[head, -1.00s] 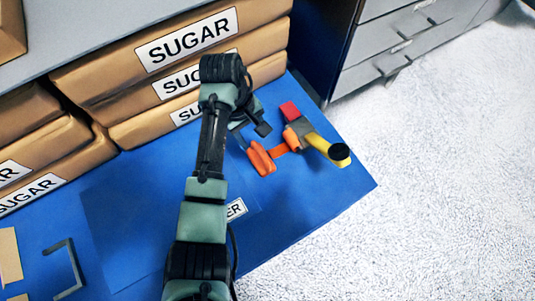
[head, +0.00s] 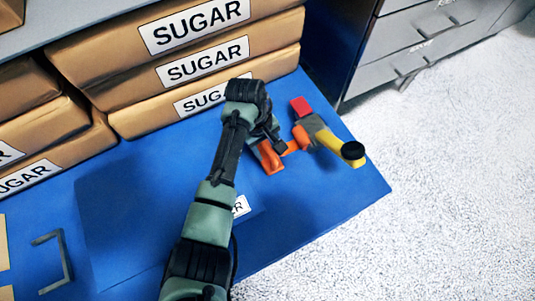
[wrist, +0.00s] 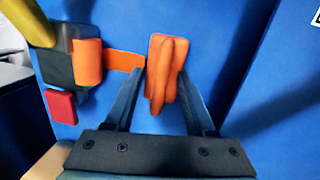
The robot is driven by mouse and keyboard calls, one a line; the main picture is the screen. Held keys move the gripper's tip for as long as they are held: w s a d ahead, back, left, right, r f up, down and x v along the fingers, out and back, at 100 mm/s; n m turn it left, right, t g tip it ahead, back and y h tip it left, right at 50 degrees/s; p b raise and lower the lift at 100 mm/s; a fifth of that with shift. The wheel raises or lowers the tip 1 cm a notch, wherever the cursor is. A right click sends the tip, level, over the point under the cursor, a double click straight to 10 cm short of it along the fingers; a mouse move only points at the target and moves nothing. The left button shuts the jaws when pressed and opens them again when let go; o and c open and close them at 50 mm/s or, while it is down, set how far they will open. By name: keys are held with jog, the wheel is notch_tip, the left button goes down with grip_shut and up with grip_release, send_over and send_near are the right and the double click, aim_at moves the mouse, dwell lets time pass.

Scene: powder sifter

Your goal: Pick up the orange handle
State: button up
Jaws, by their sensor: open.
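The orange handle (head: 270,158) lies on the blue surface (head: 330,195), right of the arm in the head view, partly hidden by my gripper (head: 272,145). In the wrist view the orange handle (wrist: 163,72) stands out between the tips of my gripper (wrist: 163,85). The fingers are open, one on each side of its near end, and not closed on it. An orange bar (wrist: 124,61) joins the handle to an orange collar on a dark grey block (wrist: 55,60).
The block also carries a red piece (head: 301,106) and a yellow tube with a black end (head: 352,151). Stacked sugar bags (head: 205,65) stand behind. A grey drawer cabinet (head: 415,40) is at the back right. A grey bracket (head: 67,262) lies at the left.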

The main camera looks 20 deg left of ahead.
jog(key=shift+c, duration=0.2)
grip_shut()
